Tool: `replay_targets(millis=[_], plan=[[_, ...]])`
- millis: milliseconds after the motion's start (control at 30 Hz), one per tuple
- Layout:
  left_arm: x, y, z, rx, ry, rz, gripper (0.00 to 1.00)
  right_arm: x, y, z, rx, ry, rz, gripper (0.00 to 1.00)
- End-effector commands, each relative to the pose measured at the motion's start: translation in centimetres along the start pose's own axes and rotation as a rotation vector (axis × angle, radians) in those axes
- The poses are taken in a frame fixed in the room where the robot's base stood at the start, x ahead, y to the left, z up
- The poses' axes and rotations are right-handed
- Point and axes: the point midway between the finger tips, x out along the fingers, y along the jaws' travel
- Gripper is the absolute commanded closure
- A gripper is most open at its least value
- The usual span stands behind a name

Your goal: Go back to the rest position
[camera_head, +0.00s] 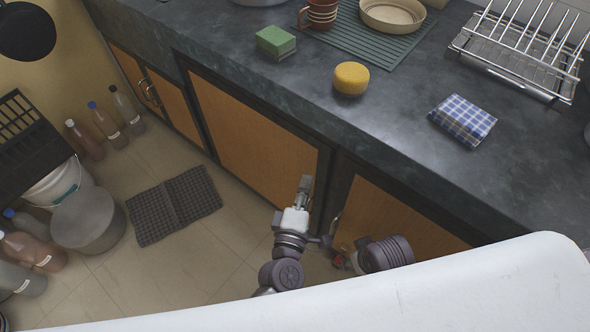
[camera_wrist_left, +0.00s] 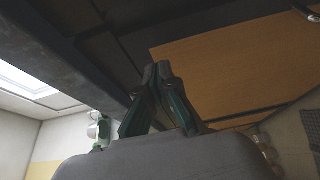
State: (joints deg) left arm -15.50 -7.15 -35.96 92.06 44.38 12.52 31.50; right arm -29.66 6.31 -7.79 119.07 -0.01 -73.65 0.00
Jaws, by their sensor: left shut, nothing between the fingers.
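My left gripper (camera_head: 304,186) is in the head view, low in front of the wooden cabinet doors and below the counter's front edge. Its fingers are together with nothing between them. In the left wrist view the fingers (camera_wrist_left: 160,70) meet at the tips and point toward the underside of the counter and a wooden door panel. I cannot tell how far the fingertips are from the door.
The dark counter (camera_head: 420,135) holds a green sponge block (camera_head: 276,41), a yellow round sponge (camera_head: 351,78), a folded checked cloth (camera_head: 463,120) and a wire dish rack (camera_head: 520,50). A dark mat (camera_head: 174,204), buckets (camera_head: 88,220) and bottles (camera_head: 104,122) are on the floor.

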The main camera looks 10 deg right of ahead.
Motion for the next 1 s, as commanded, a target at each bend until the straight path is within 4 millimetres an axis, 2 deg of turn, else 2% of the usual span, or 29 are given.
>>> replay_targets(millis=[133, 367, 467, 533, 633, 700, 800, 1000], plan=[[-0.5, 0.1, 0.6, 0.000, 0.001, 0.001, 1.00, 0.3, 0.0, 0.2, -0.001, -0.002, 0.001, 0.50], [-0.7, -0.2, 0.5, 0.028, -0.014, -0.011, 1.00, 0.2, 0.0, 0.2, -0.006, -0.004, 0.001, 0.50], [-1.4, -1.4, -0.1, 0.139, -0.076, -0.064, 1.00, 0.2, 0.0, 0.2, -0.005, -0.004, 0.000, 0.50], [-2.6, -3.1, -0.9, 0.281, -0.155, -0.139, 1.00, 0.2, 0.0, 0.2, -0.004, -0.004, 0.000, 0.50], [-5.6, -6.9, -3.5, 0.541, -0.299, -0.306, 1.00, 0.2, 0.0, 0.2, -0.003, -0.004, 0.000, 0.50], [-8.6, -9.6, -6.1, 0.715, -0.404, -0.449, 1.00, 0.2, 0.0, 0.2, -0.003, -0.004, 0.000, 0.50], [-12.5, -12.3, -9.6, 0.886, -0.518, -0.624, 1.00, 0.2, 0.0, 0.2, -0.002, -0.004, 0.000, 0.50], [-18.5, -14.6, -14.8, 1.056, -0.660, -0.871, 1.00, 0.2, 0.0, 0.2, -0.002, -0.004, -0.001, 0.50]])
